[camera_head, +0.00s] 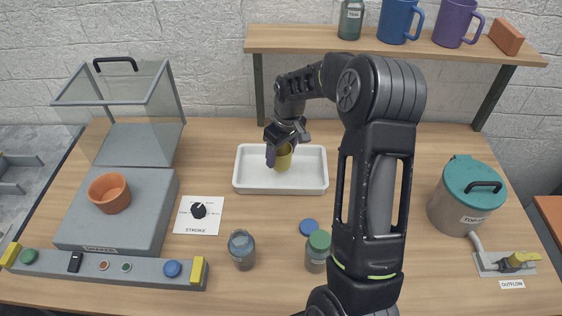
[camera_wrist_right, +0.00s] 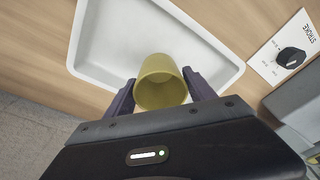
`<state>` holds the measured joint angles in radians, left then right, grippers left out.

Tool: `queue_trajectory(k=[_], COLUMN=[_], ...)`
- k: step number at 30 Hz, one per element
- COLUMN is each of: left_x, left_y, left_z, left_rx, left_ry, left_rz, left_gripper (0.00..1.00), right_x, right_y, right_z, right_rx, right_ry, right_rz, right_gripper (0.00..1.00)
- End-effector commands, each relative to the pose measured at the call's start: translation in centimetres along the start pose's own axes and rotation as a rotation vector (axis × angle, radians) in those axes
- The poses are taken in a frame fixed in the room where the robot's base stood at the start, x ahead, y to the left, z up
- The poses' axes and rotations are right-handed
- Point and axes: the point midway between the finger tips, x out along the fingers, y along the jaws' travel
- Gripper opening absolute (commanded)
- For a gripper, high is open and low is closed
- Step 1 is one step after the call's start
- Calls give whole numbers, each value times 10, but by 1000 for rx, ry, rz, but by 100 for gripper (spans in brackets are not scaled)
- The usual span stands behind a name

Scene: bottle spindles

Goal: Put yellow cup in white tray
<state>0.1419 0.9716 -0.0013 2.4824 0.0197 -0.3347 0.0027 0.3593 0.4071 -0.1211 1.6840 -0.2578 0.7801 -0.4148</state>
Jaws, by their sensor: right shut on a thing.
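The yellow cup (camera_head: 284,157) is between the fingers of my right gripper (camera_head: 281,158), over the white tray (camera_head: 281,190). In the right wrist view the cup (camera_wrist_right: 160,82) shows its open mouth, and the gripper's two fingers (camera_wrist_right: 161,92) are shut on its sides. The tray also shows behind it in that view (camera_wrist_right: 110,42). I cannot tell whether the cup touches the tray floor. My left gripper is not in view.
A shaker machine with an orange cup (camera_head: 109,193) stands at the left, with a STROKE dial (camera_head: 199,211) beside it. Two jars (camera_head: 242,250) (camera_head: 317,251) stand in front of the tray. A teal-lidded pot (camera_head: 467,197) is at the right. A shelf (camera_head: 300,40) with mugs spans the back.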

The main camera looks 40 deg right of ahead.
Motion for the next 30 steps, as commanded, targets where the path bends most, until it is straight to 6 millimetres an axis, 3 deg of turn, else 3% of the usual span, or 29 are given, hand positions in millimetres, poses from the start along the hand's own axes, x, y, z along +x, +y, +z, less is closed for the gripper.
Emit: queue_trajectory(k=[5,9,23,24,30], left_x=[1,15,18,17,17], left_y=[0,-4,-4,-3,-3], left_z=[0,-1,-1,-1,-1], left_rx=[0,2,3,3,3], left_ry=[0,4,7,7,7], left_rz=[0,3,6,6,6], left_gripper=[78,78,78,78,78], right_x=[13,36,42,40,40], right_y=[0,0,0,0,0], right_z=[3,6,6,6,6], right_rx=[0,1,0,0,0], right_ry=[-3,-2,0,0,0], right_rz=[-1,-1,0,0,0], right_gripper=[19,19,19,66,82])
